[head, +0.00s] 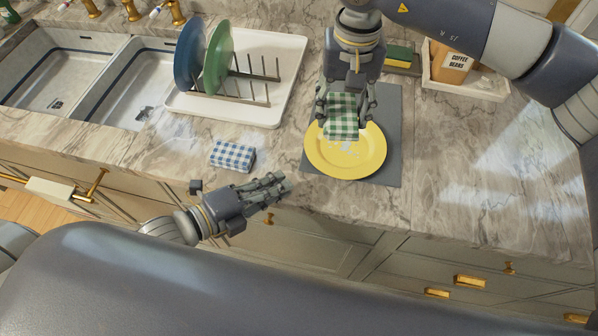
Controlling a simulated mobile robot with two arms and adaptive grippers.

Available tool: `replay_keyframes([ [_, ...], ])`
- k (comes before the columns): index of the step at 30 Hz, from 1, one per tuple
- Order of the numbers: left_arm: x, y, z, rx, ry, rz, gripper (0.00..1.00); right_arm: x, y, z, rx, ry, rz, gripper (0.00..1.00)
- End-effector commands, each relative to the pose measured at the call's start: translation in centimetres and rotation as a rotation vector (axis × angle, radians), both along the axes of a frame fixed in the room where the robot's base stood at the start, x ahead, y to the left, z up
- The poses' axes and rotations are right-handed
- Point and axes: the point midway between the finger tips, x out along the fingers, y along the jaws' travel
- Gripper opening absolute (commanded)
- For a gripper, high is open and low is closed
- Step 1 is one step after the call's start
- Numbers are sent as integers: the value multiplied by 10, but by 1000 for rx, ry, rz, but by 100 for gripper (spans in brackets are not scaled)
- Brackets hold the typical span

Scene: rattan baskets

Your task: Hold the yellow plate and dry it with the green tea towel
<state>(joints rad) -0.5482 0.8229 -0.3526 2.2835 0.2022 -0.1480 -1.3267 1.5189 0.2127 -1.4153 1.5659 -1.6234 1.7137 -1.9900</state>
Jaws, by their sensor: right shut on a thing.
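The yellow plate (326,158) lies flat on a grey mat on the counter, with pale patches on its surface that look like water. My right gripper (341,118) reaches down from above and is shut on the green checked tea towel (342,126). The folded towel is over the far half of the plate. I cannot tell for sure whether it touches the surface. My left gripper (280,185) is at the counter's front edge, left of and nearer than the plate, apart from it. It holds nothing visible, and its finger opening is unclear.
A white drying rack tray (288,72) holds a blue plate (187,55) and a green plate (217,58). A folded blue checked cloth (232,156) lies left of the mat (393,150). A sponge (400,57) and a coffee beans container (455,65) stand behind. The right counter is clear.

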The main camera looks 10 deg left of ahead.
Motion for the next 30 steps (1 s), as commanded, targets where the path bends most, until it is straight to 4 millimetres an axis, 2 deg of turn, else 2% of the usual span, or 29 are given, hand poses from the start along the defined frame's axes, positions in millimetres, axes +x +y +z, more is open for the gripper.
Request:
replay_keyframes([
  [21,71,-60,-29,-1,1,-1,8,0,0,0,0,0,0,32],
  [30,80,-68,-33,1,2,-3,8,0,0,0,0,0,0,32],
])
